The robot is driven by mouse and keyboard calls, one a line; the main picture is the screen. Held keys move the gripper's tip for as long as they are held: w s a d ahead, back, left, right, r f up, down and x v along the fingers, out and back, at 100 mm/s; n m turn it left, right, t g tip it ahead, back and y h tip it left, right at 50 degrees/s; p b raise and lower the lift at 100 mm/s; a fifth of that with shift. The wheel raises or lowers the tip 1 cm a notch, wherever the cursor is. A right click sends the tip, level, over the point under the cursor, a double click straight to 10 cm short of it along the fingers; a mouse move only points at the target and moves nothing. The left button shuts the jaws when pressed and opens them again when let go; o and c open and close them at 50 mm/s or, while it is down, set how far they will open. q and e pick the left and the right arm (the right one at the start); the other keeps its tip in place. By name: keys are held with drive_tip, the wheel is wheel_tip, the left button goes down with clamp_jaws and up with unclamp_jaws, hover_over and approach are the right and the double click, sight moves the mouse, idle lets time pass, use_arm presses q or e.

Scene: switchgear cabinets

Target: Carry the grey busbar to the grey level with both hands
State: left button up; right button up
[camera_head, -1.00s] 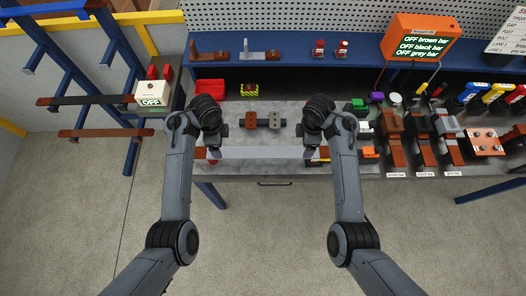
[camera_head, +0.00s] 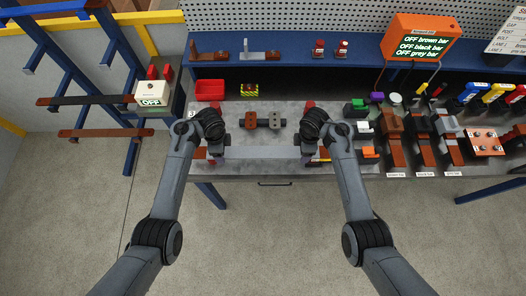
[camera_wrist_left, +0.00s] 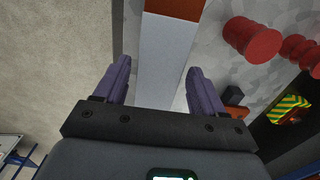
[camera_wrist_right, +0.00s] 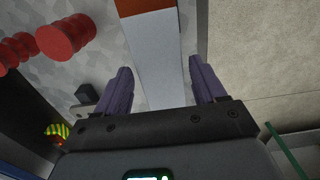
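The grey busbar (camera_head: 262,153) lies level along the front of the bench, with copper-coloured ends. My left gripper (camera_head: 216,154) is over its left part and my right gripper (camera_head: 308,154) over its right part. In the left wrist view the bar (camera_wrist_left: 165,60) runs between two open fingers, with a gap on each side. In the right wrist view the bar (camera_wrist_right: 153,60) also runs between open fingers. The blue rack (camera_head: 62,54) at the left holds a black bar (camera_head: 85,99) on one level and a brown bar (camera_head: 100,133) on a lower one.
A two-part brown and grey block (camera_head: 262,120) stands behind the bar. A red bin (camera_head: 210,90) and an OFF box (camera_head: 150,93) are further left. Terminals, tools and clamps crowd the bench's right side. An orange display (camera_head: 420,40) reads OFF for the brown, black and grey bars.

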use_arm(q)
clamp_jaws()
use_arm(e)
clamp_jaws()
use_arm(q)
drive_tip(key=shift+w+r, duration=0.1)
drive_tip(key=shift+r, duration=0.1)
use_arm(e)
drive_tip(key=shift+w+r, duration=0.1)
drive_tip(key=shift+r, duration=0.1)
use_arm(q)
drive_tip(key=shift+r, duration=0.1)
use_arm(e)
drive_tip(key=shift+r, duration=0.1)
